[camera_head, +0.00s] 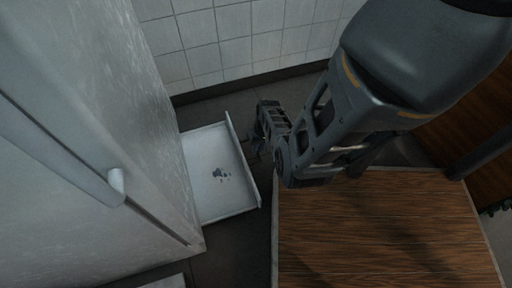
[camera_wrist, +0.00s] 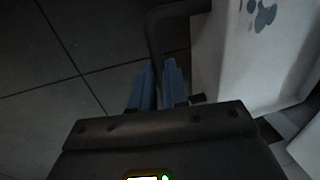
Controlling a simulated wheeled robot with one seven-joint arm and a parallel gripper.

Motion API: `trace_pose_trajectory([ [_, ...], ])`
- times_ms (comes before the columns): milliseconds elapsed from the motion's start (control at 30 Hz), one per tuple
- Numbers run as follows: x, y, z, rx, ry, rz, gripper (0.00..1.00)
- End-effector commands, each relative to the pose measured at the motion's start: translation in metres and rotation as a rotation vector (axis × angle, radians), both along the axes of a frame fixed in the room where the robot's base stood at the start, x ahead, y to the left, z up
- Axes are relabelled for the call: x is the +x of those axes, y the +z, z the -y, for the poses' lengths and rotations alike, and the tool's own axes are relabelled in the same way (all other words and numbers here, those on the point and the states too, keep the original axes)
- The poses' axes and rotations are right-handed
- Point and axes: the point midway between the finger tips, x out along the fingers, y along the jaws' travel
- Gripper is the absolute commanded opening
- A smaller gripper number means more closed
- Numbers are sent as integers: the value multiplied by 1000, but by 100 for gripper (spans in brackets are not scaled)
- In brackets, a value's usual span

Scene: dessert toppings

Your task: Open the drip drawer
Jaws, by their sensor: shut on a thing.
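The white drip drawer (camera_head: 222,193) sticks well out of the low right side of the big white appliance (camera_head: 85,95) in the head view. A few dark drops lie on its floor. In the wrist view its white body (camera_wrist: 240,60) is at the upper right. A dark curved handle (camera_wrist: 152,32) runs beside it and down between my blue fingers. My gripper (camera_wrist: 158,78) is shut on this handle. In the head view my gripper (camera_head: 258,142) is at the drawer's front edge, and its fingertips are hard to make out.
A wooden-topped counter (camera_head: 390,235) stands close to the right of the drawer, with a narrow strip of dark floor between. A white tiled wall (camera_head: 235,40) is behind. Dark floor tiles (camera_wrist: 60,90) show free room at the left of the wrist view.

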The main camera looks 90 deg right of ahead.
Motion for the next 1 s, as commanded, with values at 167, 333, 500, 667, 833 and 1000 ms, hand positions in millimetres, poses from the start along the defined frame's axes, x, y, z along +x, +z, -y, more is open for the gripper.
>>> trace_pose_trajectory([
  [167, 0, 0, 1, -2, 0, 0, 16],
  [333, 0, 0, 0, -2, 0, 1, 33],
  [500, 0, 0, 0, -1, 0, 0, 40],
  [667, 0, 2, 0, -1, 0, 0, 40],
  [833, -3, 21, 1, -1, 0, 0, 40],
  [1000, -7, 50, 4, -3, -2, 1, 40],
])
